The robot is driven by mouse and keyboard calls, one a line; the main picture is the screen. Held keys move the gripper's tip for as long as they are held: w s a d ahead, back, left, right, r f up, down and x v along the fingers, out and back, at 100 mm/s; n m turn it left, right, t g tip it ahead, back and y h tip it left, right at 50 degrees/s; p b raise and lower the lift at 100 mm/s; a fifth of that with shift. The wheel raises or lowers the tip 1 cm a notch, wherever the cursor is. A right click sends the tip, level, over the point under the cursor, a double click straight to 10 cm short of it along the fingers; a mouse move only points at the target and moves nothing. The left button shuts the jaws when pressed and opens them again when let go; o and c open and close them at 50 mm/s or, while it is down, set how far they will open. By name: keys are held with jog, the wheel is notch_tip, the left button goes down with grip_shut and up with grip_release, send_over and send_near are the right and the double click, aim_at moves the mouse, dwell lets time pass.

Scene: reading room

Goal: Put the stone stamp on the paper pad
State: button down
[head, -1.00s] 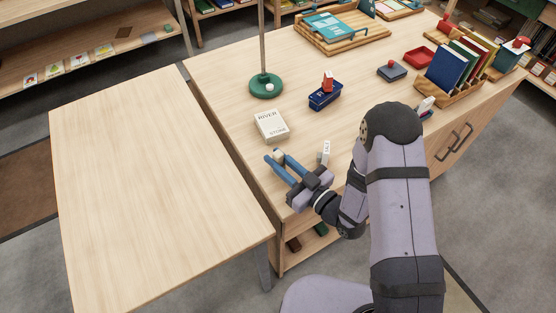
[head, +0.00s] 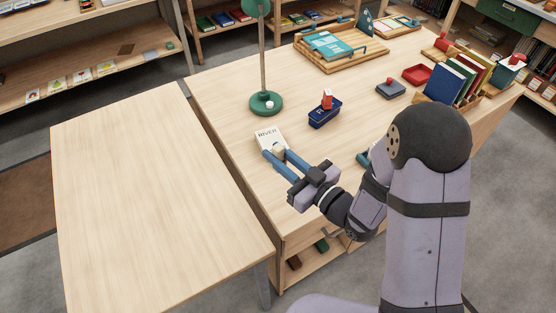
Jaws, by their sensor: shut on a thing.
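My gripper (head: 275,153) is shut on a small cream block, which looks like the stone stamp (head: 278,150). Only the block's top shows between the blue fingers. The white pad lettered "RIVER" (head: 267,134), which looks like the paper pad, lies flat on the desk. The fingers and block overlap its near part in the head view and hide it. I cannot tell whether the block touches the pad or is above it.
A green lamp base (head: 265,103) stands behind the pad. A blue box with a red piece on top (head: 323,114) is to the right. A grey pad (head: 390,90) and a red tray (head: 417,75) lie further back. A bare table (head: 150,200) adjoins at left.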

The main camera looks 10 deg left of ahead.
jog(key=shift+r, duration=0.3)
